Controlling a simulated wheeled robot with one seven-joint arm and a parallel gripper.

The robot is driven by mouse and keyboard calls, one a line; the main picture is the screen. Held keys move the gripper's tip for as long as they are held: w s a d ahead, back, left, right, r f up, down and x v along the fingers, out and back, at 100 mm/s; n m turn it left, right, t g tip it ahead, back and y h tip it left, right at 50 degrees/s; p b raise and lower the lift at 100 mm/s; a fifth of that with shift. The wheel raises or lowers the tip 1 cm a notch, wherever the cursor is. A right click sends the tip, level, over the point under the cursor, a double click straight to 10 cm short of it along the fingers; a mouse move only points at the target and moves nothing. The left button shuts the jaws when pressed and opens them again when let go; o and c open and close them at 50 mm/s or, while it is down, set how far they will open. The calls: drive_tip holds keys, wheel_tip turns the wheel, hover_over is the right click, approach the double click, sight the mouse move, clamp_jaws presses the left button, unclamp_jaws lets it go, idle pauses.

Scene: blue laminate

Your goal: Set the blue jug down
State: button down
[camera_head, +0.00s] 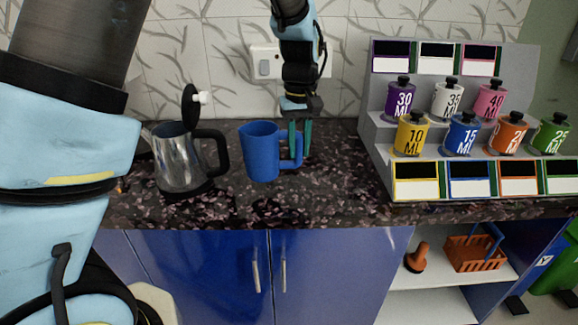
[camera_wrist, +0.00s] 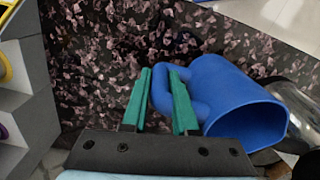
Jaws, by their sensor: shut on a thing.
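The blue jug (camera_head: 262,152) is upright over the dark speckled counter (camera_head: 330,190), right of the metal kettle. Whether its base touches the counter I cannot tell. My gripper (camera_head: 300,140) points down at the jug's right side, and its green fingers are shut on the handle. In the wrist view the jug (camera_wrist: 232,100) lies to the right, its open mouth toward the camera. The fingers of my gripper (camera_wrist: 163,98) stand on either side of the handle there.
A metal kettle (camera_head: 178,165) with its lid raised stands close left of the jug. A grey stepped rack (camera_head: 385,130) with several coloured bottles stands at the right. Counter between jug and rack is clear. A wall socket (camera_head: 265,62) is behind. An orange basket (camera_head: 474,252) sits on a shelf below.

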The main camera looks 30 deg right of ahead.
drive_tip(key=shift+f+p, duration=0.55)
drive_tip(key=shift+f, duration=2.15)
drive_tip(key=shift+f, duration=0.1)
drive_tip(key=c, duration=0.7)
unclamp_jaws()
wheel_tip(320, 180, up, 12)
drive_tip(key=shift+r+b, duration=0.1)
drive_tip(key=shift+b, duration=1.05)
